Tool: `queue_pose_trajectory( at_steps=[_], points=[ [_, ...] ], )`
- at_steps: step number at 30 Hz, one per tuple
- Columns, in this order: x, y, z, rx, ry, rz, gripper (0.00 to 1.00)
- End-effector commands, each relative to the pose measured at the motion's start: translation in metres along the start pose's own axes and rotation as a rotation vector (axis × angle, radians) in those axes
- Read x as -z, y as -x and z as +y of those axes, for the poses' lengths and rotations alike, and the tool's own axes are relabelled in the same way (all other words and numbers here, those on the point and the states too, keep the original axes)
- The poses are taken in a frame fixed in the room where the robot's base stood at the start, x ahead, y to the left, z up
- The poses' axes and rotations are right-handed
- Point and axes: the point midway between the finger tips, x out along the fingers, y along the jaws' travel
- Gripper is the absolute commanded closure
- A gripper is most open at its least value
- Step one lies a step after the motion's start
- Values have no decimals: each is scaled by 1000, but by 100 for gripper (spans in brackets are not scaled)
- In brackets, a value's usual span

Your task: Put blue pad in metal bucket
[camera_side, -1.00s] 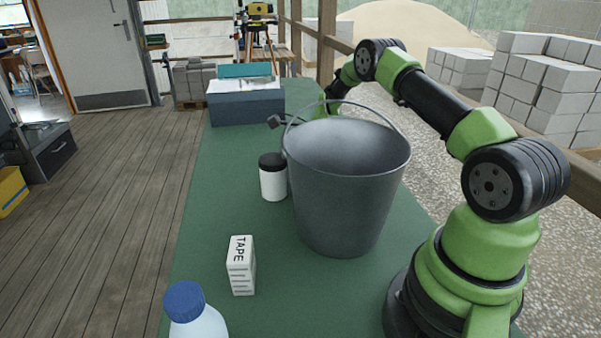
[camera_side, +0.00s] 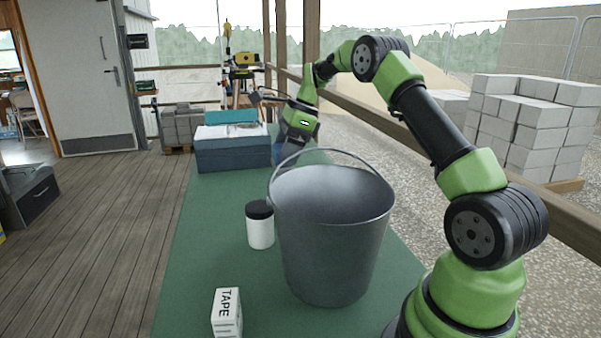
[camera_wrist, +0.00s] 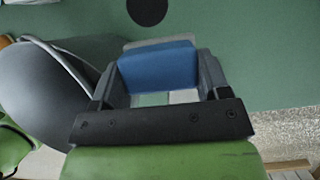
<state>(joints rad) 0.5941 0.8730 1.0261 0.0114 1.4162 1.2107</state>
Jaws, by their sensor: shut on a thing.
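The blue pad (camera_wrist: 158,68) is held between the two fingers of my gripper (camera_wrist: 160,75) in the wrist view. In the side view my gripper (camera_side: 296,146) is beyond the bucket, its fingers pointing down, and a bit of blue shows at them. The metal bucket (camera_side: 335,245) stands upright on the green table with its handle raised above the rim. Its curved grey side also shows at the left of the wrist view (camera_wrist: 40,85). The pad is outside the bucket. The lower fingertips are partly hidden by the bucket's rim and handle in the side view.
A white jar with a black lid (camera_side: 260,226) stands just left of the bucket. A white tape box (camera_side: 227,312) is at the near edge. A blue box (camera_side: 233,154) sits at the far end. A wooden rail runs along the table's right side.

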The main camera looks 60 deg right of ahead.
Motion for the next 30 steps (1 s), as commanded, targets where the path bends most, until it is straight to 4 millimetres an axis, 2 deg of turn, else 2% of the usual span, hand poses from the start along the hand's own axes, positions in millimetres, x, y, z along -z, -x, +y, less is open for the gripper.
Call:
queue_pose_trajectory(
  at_steps=[11,17,23,30],
  points=[
    [-20,48,0,5,2,-1,57],
    [-13,49,23,-65,154,0,57],
    [-5,54,55,-151,358,1,57],
    [11,60,114,-293,703,0,57]
  ],
)
